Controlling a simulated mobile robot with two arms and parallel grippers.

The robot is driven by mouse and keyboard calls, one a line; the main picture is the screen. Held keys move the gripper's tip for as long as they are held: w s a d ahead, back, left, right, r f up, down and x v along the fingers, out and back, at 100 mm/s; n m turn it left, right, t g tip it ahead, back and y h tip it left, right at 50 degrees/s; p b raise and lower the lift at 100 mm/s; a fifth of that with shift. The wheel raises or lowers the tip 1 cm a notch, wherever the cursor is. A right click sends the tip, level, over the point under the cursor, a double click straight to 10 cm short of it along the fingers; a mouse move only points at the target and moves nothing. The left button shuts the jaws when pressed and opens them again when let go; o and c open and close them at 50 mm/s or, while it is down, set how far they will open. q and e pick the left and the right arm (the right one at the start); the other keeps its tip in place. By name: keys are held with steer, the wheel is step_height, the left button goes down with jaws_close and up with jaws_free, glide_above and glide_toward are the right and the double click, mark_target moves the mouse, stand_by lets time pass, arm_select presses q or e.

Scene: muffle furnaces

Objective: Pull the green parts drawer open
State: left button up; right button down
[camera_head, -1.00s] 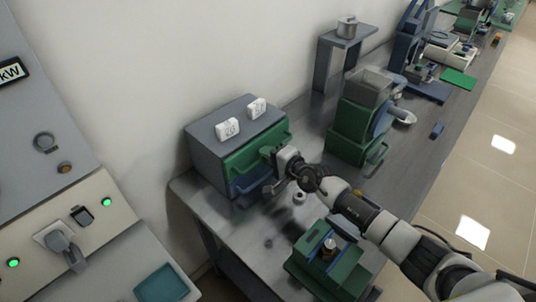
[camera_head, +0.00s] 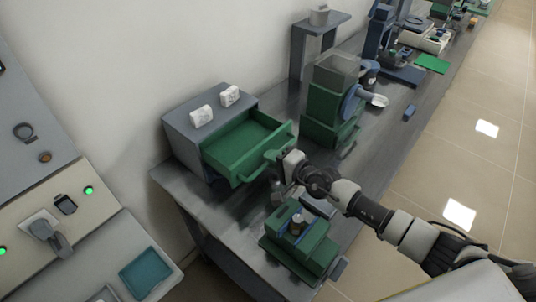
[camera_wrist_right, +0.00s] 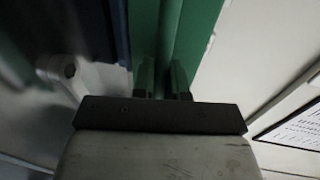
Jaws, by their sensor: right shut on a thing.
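The green parts drawer (camera_head: 246,146) is the upper drawer of a grey cabinet (camera_head: 187,134) on the bench. It stands well out of the cabinet, and its empty-looking inside shows from above. My right gripper (camera_head: 279,160) is at the handle on the drawer's front and is shut on it. In the right wrist view the two dark fingers (camera_wrist_right: 162,80) close on a green part (camera_wrist_right: 176,40) of the drawer. The lower blue drawer is mostly hidden under the green one. My left gripper is not in view.
Two white labelled blocks (camera_head: 201,116) sit on the cabinet top. A green vise-like fixture (camera_head: 304,250) stands on the bench in front, near my right arm. A green and blue machine (camera_head: 330,105) stands close behind the drawer's right side. Furnace panels are at left.

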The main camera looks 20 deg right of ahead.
steer(key=shift+w+a, duration=0.1)
steer(key=shift+w, duration=0.05)
steer(key=c, duration=1.6)
jaws_free()
steer(key=o, duration=0.4)
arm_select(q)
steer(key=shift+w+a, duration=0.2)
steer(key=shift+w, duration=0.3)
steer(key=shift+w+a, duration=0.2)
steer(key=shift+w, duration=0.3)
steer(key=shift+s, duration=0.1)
